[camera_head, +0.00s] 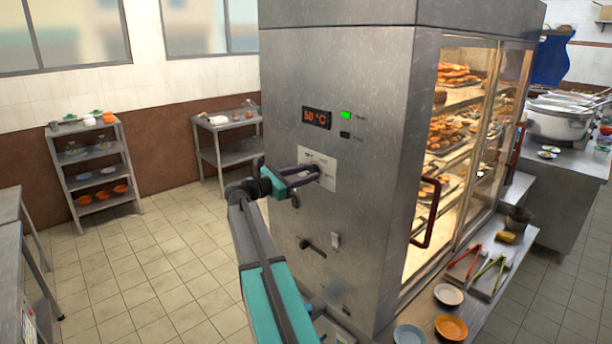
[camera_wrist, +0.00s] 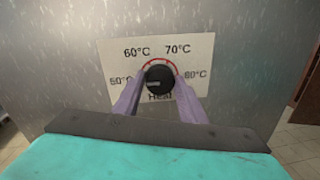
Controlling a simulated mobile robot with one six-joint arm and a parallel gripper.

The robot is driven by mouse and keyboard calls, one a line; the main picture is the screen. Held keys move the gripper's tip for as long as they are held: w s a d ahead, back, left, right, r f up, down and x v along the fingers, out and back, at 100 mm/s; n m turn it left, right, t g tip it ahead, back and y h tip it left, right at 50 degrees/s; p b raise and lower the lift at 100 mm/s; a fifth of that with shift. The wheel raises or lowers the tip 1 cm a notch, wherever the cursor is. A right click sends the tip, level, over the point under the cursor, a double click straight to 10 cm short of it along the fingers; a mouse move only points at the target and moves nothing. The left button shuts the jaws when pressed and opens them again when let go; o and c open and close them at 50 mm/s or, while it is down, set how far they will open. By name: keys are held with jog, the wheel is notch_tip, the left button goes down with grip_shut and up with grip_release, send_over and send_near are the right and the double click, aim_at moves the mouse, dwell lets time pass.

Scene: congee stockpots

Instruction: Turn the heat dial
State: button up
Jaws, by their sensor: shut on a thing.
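The heat dial (camera_wrist: 159,79) is a round black knob on a white plate (camera_wrist: 202,52) marked 50°C, 60°C, 70°C and a partly unclear mark at right, with "Heat" below. A light pointer mark shows on the knob's lower left. My gripper (camera_wrist: 159,84) is shut on the dial, one purple-grey finger on each side. In the head view my gripper (camera_head: 318,172) reaches the plate (camera_head: 327,160) on the side of the steel warming cabinet (camera_head: 380,80) and hides the dial. The red display (camera_head: 316,118) above appears to read 50 °C.
A green light (camera_head: 346,115) is lit beside the display. Around the corner are a red door handle (camera_head: 427,213), tongs and plates. The tiled floor (camera_head: 150,260) to the left is open.

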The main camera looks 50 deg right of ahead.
jog(key=shift+f, duration=0.1)
jog(key=m+b, duration=0.7)
jog(key=m+t+b, duration=0.1)
jog(key=m+b, duration=0.6)
jog(key=m+t+b, duration=0.1)
jog(key=m+b, duration=0.6)
jog(key=b, duration=0.1)
jog(key=shift+s+f+m+y, duration=0.15)
jog(key=shift+s+m+y, duration=0.25)
jog(key=shift+t, duration=0.3)
jog(key=o, duration=1.1)
jog(key=shift+c, duration=0.2)
jog(key=shift+a, duration=0.2)
